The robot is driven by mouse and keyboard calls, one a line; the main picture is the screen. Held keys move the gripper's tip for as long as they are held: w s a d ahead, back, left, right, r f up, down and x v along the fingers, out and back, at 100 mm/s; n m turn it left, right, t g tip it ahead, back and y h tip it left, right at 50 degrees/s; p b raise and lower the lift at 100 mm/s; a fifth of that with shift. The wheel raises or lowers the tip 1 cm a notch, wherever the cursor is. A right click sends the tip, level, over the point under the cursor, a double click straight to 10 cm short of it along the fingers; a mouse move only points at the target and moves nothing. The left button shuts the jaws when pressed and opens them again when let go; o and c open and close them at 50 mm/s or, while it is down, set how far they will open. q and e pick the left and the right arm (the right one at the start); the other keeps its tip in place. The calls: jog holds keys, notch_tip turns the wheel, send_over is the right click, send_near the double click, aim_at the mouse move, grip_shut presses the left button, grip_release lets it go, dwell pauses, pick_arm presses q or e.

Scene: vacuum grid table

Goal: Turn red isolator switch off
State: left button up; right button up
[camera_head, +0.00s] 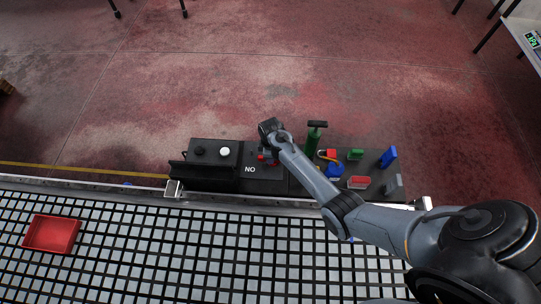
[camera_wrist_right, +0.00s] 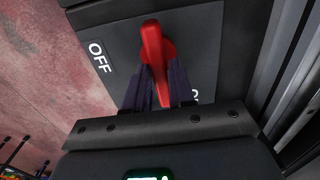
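The red isolator switch (camera_wrist_right: 153,43) has a long red handle on a round red hub, set on a dark grey plate. An "OFF" label (camera_wrist_right: 100,57) is printed on the plate to the left of the handle. A second label at lower right is mostly hidden by a finger. My right gripper (camera_wrist_right: 161,78) has its dark fingers on both sides of the handle, seemingly closed against it. In the head view my right gripper (camera_head: 268,154) is over the panel, and only a bit of red shows beneath it. My left gripper is not in view.
A black box with a black and a white button (camera_head: 224,151) stands left of the switch. A green-bodied tool (camera_head: 313,138) and several coloured parts, including a blue one (camera_head: 388,157), lie to the right. A red tray (camera_head: 51,234) rests on the grid table (camera_head: 180,260), which is otherwise mostly clear.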

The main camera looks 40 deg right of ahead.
grip_shut()
jog(key=shift+d+r+m+p, duration=0.1)
jog(key=shift+m+p, duration=0.65)
jog(key=shift+m, duration=0.1)
jog(key=shift+d+r+m+p, duration=0.1)
jog(key=shift+m+p, duration=0.6)
jog(key=shift+m, duration=0.15)
jog(key=m+p, duration=0.1)
jog(key=m, duration=0.2)
jog(key=shift+w+m+p, duration=0.15)
jog(key=shift+m+p, duration=0.2)
jog(key=shift+m, duration=0.05)
jog(key=m, duration=0.1)
jog(key=m+p, duration=0.1)
jog(key=m, duration=0.3)
jog(key=shift+d+f, duration=0.1)
jog(key=shift+d, duration=0.2)
jog(key=m, duration=0.2)
jog(key=shift+d+m+p, duration=0.1)
jog(key=shift+m+p, duration=0.3)
jog(key=shift+d+m, duration=0.1)
jog(key=shift+m, duration=1.2)
jog(key=shift+s+f+m, duration=0.1)
jog(key=shift+s+m, duration=0.1)
jog(key=shift+m, duration=0.1)
